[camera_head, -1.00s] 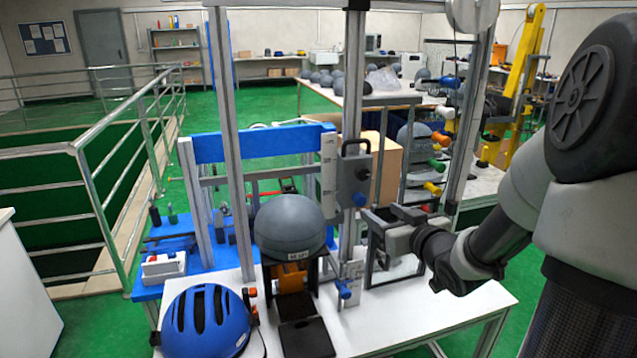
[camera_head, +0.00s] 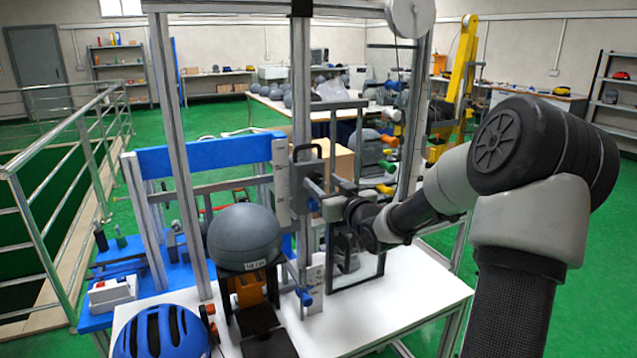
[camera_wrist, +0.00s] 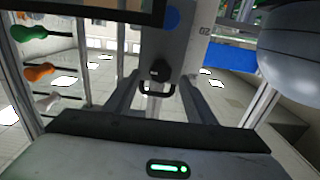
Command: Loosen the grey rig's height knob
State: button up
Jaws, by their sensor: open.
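The grey rig is a tall metal frame (camera_head: 299,90) on a white bench. Its grey block (camera_head: 308,172) sits on the upright, with a black loop handle on top. A black knob (camera_wrist: 159,69) and a round blue part (camera_wrist: 172,19) show on the block's face in the wrist view, where the block appears upside down; I cannot tell which is the height knob. A blue knob (camera_head: 313,205) shows low on the block in the head view. My gripper (camera_wrist: 160,80) is open in front of the block. The black knob appears between its fingers; contact cannot be told.
A grey dome headform (camera_head: 244,236) stands left of the block. A blue helmet (camera_head: 160,332) lies at the front left. A blue-handled part (camera_head: 304,297) is low on the rig. Coloured handles (camera_wrist: 38,70) line a rack beside my gripper. The green floor at right is clear.

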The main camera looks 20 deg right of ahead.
aim_at(317, 178)
jog(key=shift+w, duration=1.7)
jog(key=c, duration=1)
